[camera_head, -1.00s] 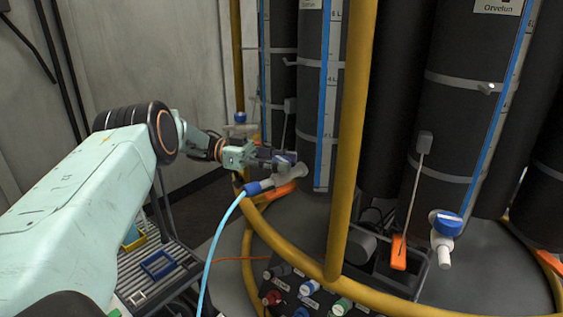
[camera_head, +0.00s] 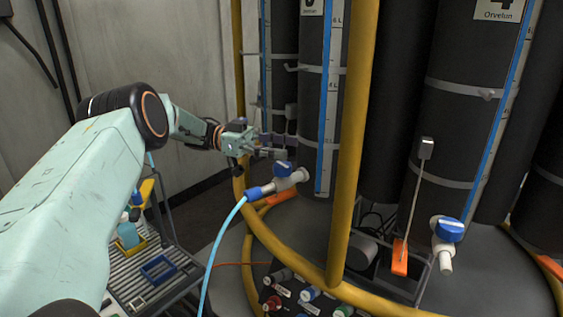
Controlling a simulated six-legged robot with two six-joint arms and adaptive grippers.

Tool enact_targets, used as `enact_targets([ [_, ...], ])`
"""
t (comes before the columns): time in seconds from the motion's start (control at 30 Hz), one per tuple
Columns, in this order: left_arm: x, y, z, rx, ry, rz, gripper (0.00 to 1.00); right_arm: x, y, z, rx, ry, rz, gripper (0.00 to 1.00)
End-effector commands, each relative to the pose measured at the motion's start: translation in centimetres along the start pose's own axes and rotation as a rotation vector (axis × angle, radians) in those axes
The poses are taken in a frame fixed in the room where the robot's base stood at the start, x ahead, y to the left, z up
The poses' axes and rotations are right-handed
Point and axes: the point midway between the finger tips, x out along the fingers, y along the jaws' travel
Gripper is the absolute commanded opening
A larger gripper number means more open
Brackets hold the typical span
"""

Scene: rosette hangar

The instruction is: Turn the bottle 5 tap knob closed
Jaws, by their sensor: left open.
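The blue tap knob (camera_head: 283,168) sits on a white tap (camera_head: 293,180) low on a dark bottle (camera_head: 312,110) whose label is cut off at the top, so I cannot read its number fully. A light blue hose (camera_head: 219,236) with a blue collar joins this tap. My left gripper (camera_head: 276,146) is open and empty, just above and behind the knob, apart from it as far as I can see. My right gripper is not in view.
A yellow upright pole (camera_head: 352,130) stands right of the tap, joined to a low yellow ring rail. Another bottle with a blue-knobbed tap (camera_head: 447,230) is at right. Coloured connectors (camera_head: 307,293) sit below. A cart (camera_head: 157,268) stands at left.

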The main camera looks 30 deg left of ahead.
Motion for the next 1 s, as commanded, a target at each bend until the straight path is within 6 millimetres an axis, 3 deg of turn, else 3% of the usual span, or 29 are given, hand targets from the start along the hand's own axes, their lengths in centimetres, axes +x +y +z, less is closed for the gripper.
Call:
enact_targets([
  [0.1, 0.0, 0.0, -2.4, 0.004, 0.001, -0.001, 0.63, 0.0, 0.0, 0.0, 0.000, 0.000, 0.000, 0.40],
  [0.33, 0.0, 0.0, -4.9, -0.001, -0.001, 0.000, 0.63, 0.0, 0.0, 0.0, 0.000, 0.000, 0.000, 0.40],
  [1.0, 0.0, 0.0, -5.4, -0.001, -0.001, 0.000, 0.63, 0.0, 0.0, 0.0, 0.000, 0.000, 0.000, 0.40],
])
